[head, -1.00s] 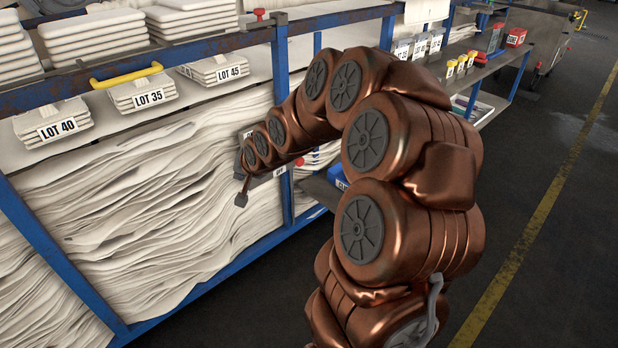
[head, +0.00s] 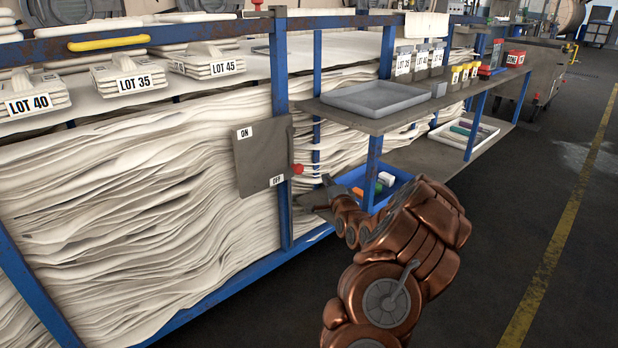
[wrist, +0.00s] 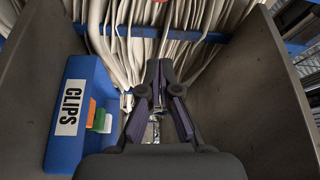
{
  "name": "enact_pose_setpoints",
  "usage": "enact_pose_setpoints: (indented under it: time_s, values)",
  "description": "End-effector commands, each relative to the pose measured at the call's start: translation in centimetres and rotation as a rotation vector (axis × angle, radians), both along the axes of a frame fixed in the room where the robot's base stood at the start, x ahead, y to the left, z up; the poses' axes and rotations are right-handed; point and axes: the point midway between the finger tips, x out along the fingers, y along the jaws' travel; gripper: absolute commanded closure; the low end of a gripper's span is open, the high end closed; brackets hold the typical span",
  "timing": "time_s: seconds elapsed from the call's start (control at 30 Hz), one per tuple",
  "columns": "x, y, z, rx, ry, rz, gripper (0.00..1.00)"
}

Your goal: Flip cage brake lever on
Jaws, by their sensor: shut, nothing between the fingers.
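The brake plate (head: 262,155) is a grey panel on the blue cage post, marked ON at its top and OFF at its bottom. The lever's red knob (head: 298,169) sticks out at the plate's right side, low down near the OFF mark. My gripper (head: 316,195) is just right of and below the knob, apart from it, partly hidden by my arm. In the wrist view my gripper (wrist: 160,68) is shut and empty, pointing at the cloth. A bit of red (wrist: 158,2), probably the knob, shows at the top edge there.
A blue CLIPS bin (wrist: 66,120) stands close on the left in the wrist view; it also shows in the head view (head: 352,192). A shelf with a grey tray (head: 375,97) is above right. Folded cloth (head: 150,200) fills the cage. The floor at right is clear.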

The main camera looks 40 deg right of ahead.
Motion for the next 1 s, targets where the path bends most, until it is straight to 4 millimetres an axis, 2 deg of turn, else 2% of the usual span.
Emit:
enact_pose_setpoints:
  time_s: [0.47, 1.0]
  values:
    - [0.5, -0.3, 0.1, -0.004, -0.001, 0.000, 1.00]
    - [5.5, -2.8, 0.3, -0.005, -0.001, 0.000, 1.00]
